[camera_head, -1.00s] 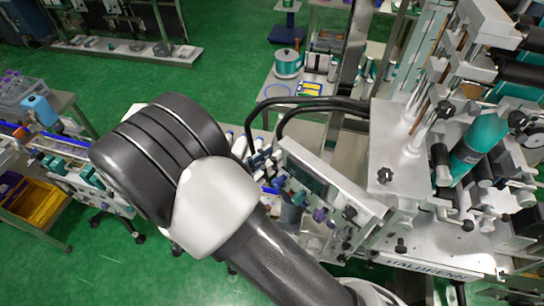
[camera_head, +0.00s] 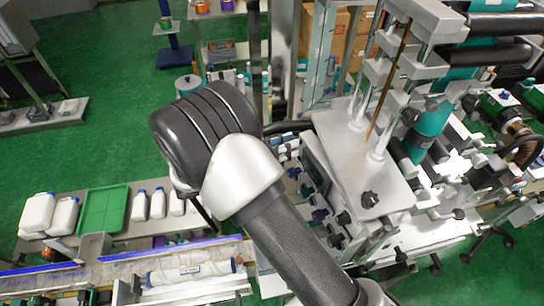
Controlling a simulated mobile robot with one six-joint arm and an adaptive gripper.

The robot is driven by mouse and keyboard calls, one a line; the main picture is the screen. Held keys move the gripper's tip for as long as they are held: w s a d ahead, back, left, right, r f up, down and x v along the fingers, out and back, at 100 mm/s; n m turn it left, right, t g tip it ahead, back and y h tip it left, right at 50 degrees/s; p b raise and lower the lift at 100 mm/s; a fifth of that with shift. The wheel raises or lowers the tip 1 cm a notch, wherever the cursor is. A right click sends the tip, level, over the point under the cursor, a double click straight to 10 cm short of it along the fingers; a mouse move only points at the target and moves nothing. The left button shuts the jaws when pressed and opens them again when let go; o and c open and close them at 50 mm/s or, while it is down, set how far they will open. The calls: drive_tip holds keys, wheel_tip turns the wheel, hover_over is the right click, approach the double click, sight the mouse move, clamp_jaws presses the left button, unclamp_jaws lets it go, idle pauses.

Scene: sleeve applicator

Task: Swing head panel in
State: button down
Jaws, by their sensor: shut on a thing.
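The head panel (camera_head: 316,172), a pale-framed control panel with a dark screen and several coloured knobs, stands at the left side of the sleeve applicator (camera_head: 355,150). I see it steeply from above, so its face is foreshortened. My arm crosses in front of its left and lower side. My gripper cannot be made out; my own arm seems to hide it, so its contact with the panel does not show.
Black cables (camera_head: 285,128) run behind my arm to the machine. A conveyor (camera_head: 120,268) lies at lower left, with a green tray (camera_head: 103,210) and white bottles behind it. Green floor (camera_head: 100,120) is open at upper left.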

drive_tip(key=shift+w+d+r+m+g, duration=0.15)
drive_tip(key=shift+w+d+m+g, duration=0.2)
drive_tip(key=shift+w+d+g, duration=0.25)
drive_tip(key=shift+w+d+r+m+g, duration=0.15)
drive_tip(key=shift+w+d+m+g, duration=0.2)
drive_tip(key=shift+d, duration=0.35)
